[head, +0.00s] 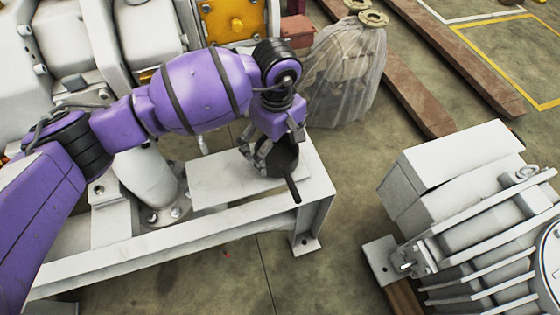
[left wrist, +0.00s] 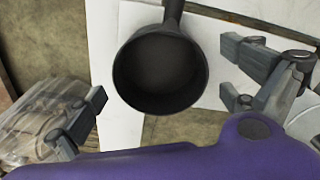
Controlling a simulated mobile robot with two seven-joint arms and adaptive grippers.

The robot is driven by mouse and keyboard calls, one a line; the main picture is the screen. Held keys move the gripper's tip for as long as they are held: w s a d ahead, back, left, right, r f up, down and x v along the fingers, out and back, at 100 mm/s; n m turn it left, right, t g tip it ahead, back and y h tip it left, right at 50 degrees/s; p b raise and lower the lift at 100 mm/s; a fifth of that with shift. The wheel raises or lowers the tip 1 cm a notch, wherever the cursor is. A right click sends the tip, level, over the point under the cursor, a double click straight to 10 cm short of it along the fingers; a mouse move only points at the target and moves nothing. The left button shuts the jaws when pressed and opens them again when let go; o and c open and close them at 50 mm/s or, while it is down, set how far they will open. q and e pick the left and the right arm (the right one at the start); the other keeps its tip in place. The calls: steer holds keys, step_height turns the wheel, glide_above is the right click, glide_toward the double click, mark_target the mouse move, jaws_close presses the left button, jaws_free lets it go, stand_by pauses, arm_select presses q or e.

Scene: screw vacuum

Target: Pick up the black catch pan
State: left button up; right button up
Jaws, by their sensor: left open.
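The black catch pan (head: 280,158) is a round, deep pan with a straight handle, on the right end of the white metal frame in the head view. In the left wrist view the pan (left wrist: 160,72) is seen from above, empty, with its handle pointing to the top edge. My left gripper (head: 268,152) is right over the pan and partly hides it in the head view. In the left wrist view its open fingers (left wrist: 168,98) stand wide on either side of the pan, apart from it. My right gripper is not in view.
The white frame (head: 140,250) carries large white machinery (head: 70,40) behind my arm. A clear plastic-wrapped item (head: 340,75) stands just behind the frame's end. A white finned motor (head: 480,210) stands at the right. Bare floor (head: 345,190) lies between frame and motor.

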arm_select(q)
step_height(320, 180, down, 2)
steer(key=shift+f, duration=0.25)
steer(key=shift+r, duration=0.1)
steer(key=c, duration=1.3)
